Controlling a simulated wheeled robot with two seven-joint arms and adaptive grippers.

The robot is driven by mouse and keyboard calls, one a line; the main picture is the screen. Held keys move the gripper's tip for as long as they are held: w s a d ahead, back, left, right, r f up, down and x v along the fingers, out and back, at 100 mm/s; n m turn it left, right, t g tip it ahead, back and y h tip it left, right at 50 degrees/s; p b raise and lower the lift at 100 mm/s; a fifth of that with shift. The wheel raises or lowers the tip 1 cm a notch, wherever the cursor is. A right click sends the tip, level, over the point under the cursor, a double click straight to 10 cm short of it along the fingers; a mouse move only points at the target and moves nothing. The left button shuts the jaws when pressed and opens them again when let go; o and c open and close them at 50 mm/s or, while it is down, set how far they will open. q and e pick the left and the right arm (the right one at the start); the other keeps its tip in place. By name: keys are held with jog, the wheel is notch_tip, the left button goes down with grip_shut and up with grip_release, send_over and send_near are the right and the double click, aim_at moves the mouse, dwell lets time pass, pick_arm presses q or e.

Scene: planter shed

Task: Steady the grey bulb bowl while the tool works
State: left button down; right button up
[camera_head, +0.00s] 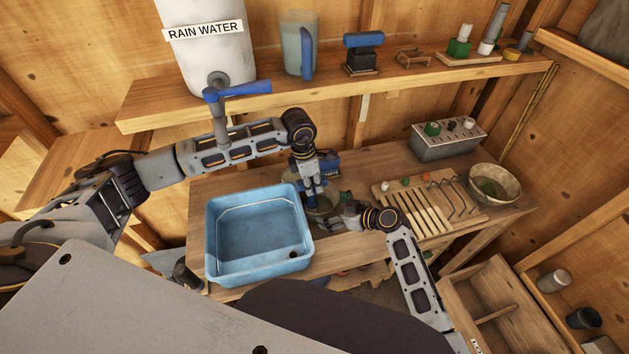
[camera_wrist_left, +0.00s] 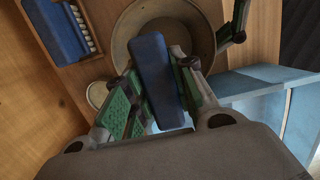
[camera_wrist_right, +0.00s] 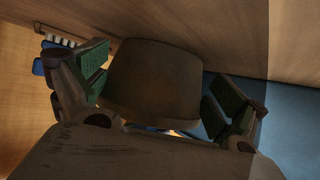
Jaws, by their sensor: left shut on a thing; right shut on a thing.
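The grey bulb bowl (camera_head: 322,207) stands on the bench just right of the blue basin, partly hidden by my grippers. In the left wrist view the bowl (camera_wrist_left: 205,18) shows as a round grey-brown bowl. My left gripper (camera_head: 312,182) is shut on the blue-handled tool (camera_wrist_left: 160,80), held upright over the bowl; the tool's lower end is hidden. My right gripper (camera_head: 337,214) is at the bowl's right side, shut on it. In the right wrist view the bowl (camera_wrist_right: 152,80) fills the space between the green finger pads. The bowl's contents are not clear.
The blue basin (camera_head: 215,235) stands close to the bowl's left. A shelf edge (camera_head: 190,112) overhangs behind.

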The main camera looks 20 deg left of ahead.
aim_at(324, 179)
pick_arm(q)
jog(key=shift+s+d, duration=0.15)
dwell(0.4)
jog(key=shift+s+d+f, duration=0.1)
jog(key=shift+s+d, duration=0.45)
jog(key=shift+d, duration=0.1)
jog(key=shift+d, duration=0.15)
jog(key=shift+w+d, duration=0.2)
jog(key=shift+d, duration=0.6)
jog(key=shift+w, duration=0.15)
jog(key=shift+w+d+r, duration=0.1)
jog(key=shift+w+r, duration=0.1)
jog(key=shift+w, duration=0.8)
jog(key=shift+w, duration=0.1)
